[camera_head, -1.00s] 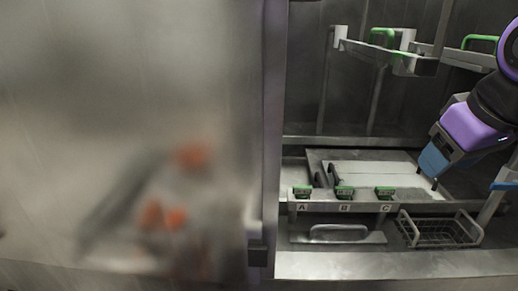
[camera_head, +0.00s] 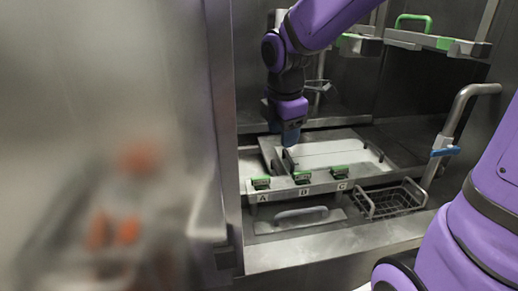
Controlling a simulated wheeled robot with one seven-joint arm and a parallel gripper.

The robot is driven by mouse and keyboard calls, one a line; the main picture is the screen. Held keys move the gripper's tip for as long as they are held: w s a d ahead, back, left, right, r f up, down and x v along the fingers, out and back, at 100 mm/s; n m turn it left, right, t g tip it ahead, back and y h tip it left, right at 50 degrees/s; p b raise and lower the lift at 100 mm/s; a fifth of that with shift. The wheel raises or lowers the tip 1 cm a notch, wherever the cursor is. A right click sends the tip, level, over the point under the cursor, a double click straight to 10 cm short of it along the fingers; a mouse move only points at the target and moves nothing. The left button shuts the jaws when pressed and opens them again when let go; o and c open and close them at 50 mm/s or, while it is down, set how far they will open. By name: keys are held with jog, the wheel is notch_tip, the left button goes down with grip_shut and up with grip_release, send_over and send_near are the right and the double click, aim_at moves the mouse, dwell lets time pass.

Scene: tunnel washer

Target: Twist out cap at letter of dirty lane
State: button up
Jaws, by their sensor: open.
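Three green-topped caps stand in a row on a metal rail, over the letters A, B and C: the cap at A (camera_head: 261,183), the cap at B (camera_head: 301,177) and the cap at C (camera_head: 339,172). All three look seated on the rail. My gripper (camera_head: 289,147) points down behind the rail, above and a little left of the cap at B in the picture. It is open, and its fingertips are hard to make out. It appears apart from the caps. Which lane is dirty I cannot tell from this view.
A pale flat panel (camera_head: 335,157) lies behind the rail. Below are a grey handled plate (camera_head: 296,219) and a wire basket (camera_head: 391,202). A bent metal handle (camera_head: 460,110) stands right. Green-handled racks (camera_head: 412,24) hang above. Blurred orange shapes (camera_head: 127,230) show left.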

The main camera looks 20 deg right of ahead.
aim_at(261, 178)
jog(key=w+a+f+n, duration=0.1)
jog(key=w+f+n, duration=0.1)
jog(key=n, duration=0.1)
jog(key=w+f+n+g, duration=0.1)
jog(key=w+f+n, duration=0.1)
jog(key=f+n, duration=0.1)
jog(key=w+a+f+n, duration=0.1)
jog(key=w+f+n, duration=0.1)
jog(key=f+n, duration=0.1)
jog(key=shift+w+a+g+y, duration=0.2)
jog(key=shift+a+g+y, duration=0.1)
jog(key=shift+a+y, duration=0.1)
notch_tip(261, 178, down, 2)
jog(key=m, duration=0.6)
jog(key=shift+m, duration=0.3)
jog(key=m, duration=0.1)
jog(key=f+m, duration=0.1)
jog(key=m, duration=0.2)
jog(key=shift+f+m, duration=0.6)
jog(key=shift+m, duration=0.1)
jog(key=shift+f, duration=2.7)
jog(key=shift+s+d+f, duration=0.1)
jog(key=shift+s, duration=0.05)
jog(key=shift+s, duration=0.15)
jog(key=c, duration=0.6)
jog(key=shift+o, duration=0.2)
